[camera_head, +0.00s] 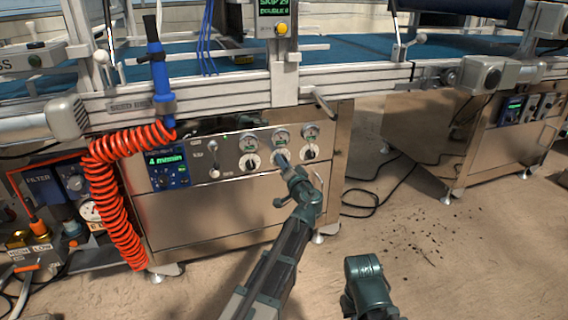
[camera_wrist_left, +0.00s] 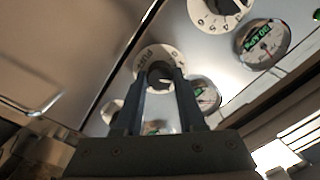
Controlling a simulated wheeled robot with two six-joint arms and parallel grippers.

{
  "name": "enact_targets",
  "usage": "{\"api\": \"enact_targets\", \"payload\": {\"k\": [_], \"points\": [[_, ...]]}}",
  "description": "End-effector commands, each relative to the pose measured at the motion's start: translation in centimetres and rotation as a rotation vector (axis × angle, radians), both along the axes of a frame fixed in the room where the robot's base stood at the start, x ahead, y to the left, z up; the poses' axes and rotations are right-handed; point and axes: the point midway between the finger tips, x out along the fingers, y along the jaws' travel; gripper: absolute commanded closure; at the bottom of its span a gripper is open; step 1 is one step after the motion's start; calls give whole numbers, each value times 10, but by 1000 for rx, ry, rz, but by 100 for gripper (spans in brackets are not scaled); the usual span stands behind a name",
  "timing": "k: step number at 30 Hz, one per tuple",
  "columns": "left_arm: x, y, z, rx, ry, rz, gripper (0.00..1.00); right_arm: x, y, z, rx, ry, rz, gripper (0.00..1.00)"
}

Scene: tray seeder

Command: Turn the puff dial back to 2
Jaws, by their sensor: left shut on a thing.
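The puff dial (camera_wrist_left: 143,58) is a white round plate with dark lettering reading PUFF and a dark knob, on the steel panel. My left gripper (camera_wrist_left: 161,76) is shut on its knob, with one finger on each side.
Round gauges with green displays sit above the dials, such as the middle gauge (camera_head: 281,138). Neighbouring dials (camera_head: 250,162) (camera_head: 311,152) are close on both sides. A red coiled hose (camera_head: 105,190) hangs at the left. A conveyor rail (camera_head: 220,95) runs above the panel.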

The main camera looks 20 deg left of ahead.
Motion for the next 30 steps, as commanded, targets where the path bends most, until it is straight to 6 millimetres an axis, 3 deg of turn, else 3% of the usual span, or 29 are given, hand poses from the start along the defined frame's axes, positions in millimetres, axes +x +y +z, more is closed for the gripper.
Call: {"api": "enact_targets", "payload": {"k": [11, 12, 17, 26, 30], "points": [[-2, 0, -1, -5, -1, 1, 100, 0, 0, 0, 0, 0, 0, 100], [-2, 0, -1, -5, -1, 1, 57, 0, 0, 0, 0, 0, 0, 100], [-1, 0, 0, -4, -1, 0, 31, 0, 0, 0, 0, 0, 0, 100], [-2, -1, 0, -2, -2, 0, 31, 0, 0, 0, 0, 0, 0, 100], [-15, -9, 0, -3, -2, -1, 31, 0, 0, 0, 0, 0, 0, 100]]}}
